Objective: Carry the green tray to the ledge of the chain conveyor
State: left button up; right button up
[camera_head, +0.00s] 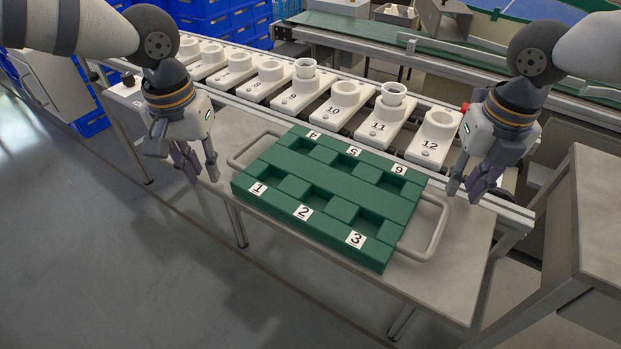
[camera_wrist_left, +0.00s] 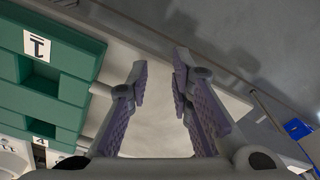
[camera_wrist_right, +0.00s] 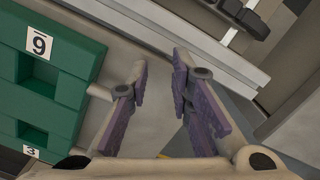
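The green tray (camera_head: 330,190) lies flat on a grey table. It has numbered pockets that look empty, a left handle (camera_head: 240,150) and a right handle (camera_head: 437,240). My left gripper (camera_head: 203,178) is open and empty, to the left of the left handle; its spread fingers (camera_wrist_left: 160,65) show beside the tray (camera_wrist_left: 75,45) in the left wrist view. My right gripper (camera_head: 464,196) is open and empty, to the right of the tray near the right handle; its spread fingers (camera_wrist_right: 160,65) show in the right wrist view. Neither visibly holds a handle.
A conveyor with numbered white holders (camera_head: 335,104) runs just behind the tray; two holders carry white cups (camera_head: 393,95). A grey cabinet (camera_head: 600,200) stands at the right. Blue crates (camera_head: 215,22) are at the back. Bare tabletop (camera_head: 460,285) shows at front right.

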jog(key=shift+r, duration=0.15)
pick_arm(q)
notch_tip(320, 180, up, 12)
jog(key=s, duration=0.1)
pick_arm(e)
notch_tip(320, 180, up, 12)
jog(key=s, duration=0.1)
jog(key=shift+f, duration=0.2)
